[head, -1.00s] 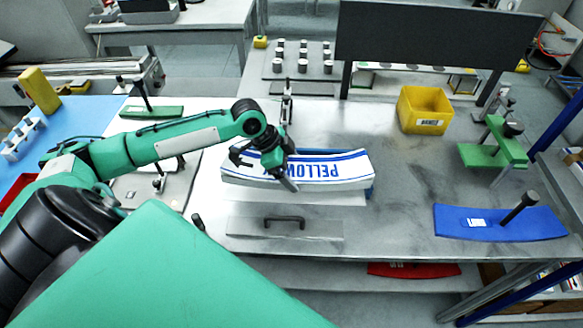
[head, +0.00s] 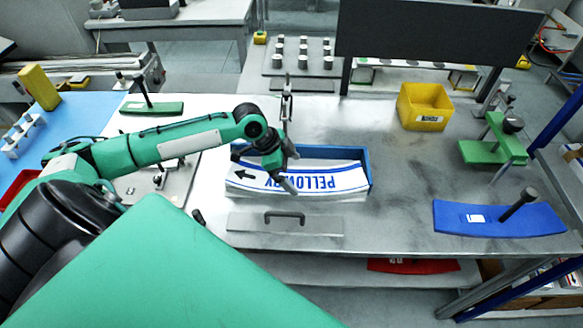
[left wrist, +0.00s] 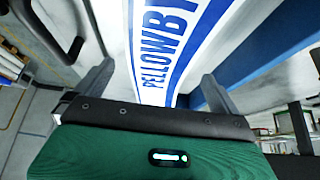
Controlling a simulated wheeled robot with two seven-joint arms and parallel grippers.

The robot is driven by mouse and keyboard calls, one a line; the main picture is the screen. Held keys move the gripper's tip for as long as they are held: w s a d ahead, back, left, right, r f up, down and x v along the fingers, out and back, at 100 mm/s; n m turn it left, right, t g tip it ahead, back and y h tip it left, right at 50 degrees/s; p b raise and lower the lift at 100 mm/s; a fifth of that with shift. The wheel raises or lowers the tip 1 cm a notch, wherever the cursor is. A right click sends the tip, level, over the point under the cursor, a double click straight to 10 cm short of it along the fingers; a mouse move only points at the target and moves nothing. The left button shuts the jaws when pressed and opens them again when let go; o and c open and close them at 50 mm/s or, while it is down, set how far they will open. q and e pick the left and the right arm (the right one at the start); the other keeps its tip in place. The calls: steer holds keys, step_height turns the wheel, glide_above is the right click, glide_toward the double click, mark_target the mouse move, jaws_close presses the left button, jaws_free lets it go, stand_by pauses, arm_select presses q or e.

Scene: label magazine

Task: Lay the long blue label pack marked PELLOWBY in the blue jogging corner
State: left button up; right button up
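The long white pack with blue bands marked PELLOWBY (head: 325,181) lies low within the blue jogging corner (head: 368,165), its print upside down in the head view. The corner's blue back and right walls show behind and beside it. My left gripper (head: 289,172) is over the middle of the pack. In the left wrist view, the pack (left wrist: 165,45) runs between the two spread fingers of the gripper (left wrist: 155,85), with a gap at each side. A blue wall (left wrist: 262,60) shows right of it. The pack's underside is hidden. My right gripper is not in view.
A grey plate with a handle (head: 285,219) lies in front. A yellow bin (head: 424,106), a green fixture (head: 493,143) and a blue curved plate with a black post (head: 498,218) stand to the right. The metal table between them is clear.

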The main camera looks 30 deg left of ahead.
arm_select(q)
steer(key=shift+r, duration=0.35)
steer(key=b+v, duration=0.2)
steer(key=v, duration=1)
steer(key=shift+r, duration=0.25)
steer(key=shift+d, duration=0.1)
